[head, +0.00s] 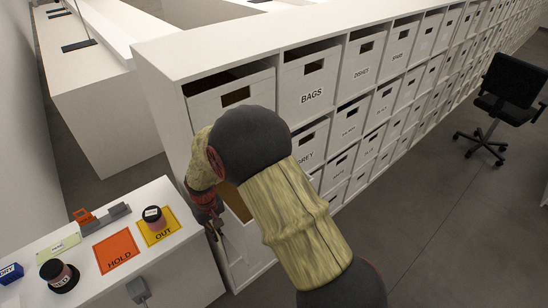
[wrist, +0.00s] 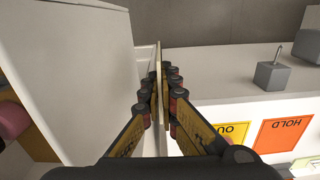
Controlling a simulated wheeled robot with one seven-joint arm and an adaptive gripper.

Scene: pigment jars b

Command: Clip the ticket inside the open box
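My gripper (wrist: 160,88) points down at the open box (head: 235,203), which is pulled out of the shelf and partly hidden behind my arm in the head view. In the wrist view its fingers are closed on a thin upright tan piece (wrist: 158,68), seen edge-on, which looks like the ticket. A thin white wall edge runs right beside this piece; I cannot tell whether they touch. A large white panel (wrist: 75,65) fills the left of the wrist view. In the head view my gripper (head: 214,222) is at the box, its fingertips hard to make out.
The white table (head: 180,275) at lower left bears an orange HOLD mat (head: 116,250), a yellow OUT mat (head: 168,234) with a jar (head: 154,217), another jar (head: 59,274) and a pale green label (head: 58,245). Labelled boxes (head: 306,85) fill the shelf. A chair (head: 505,95) stands far right.

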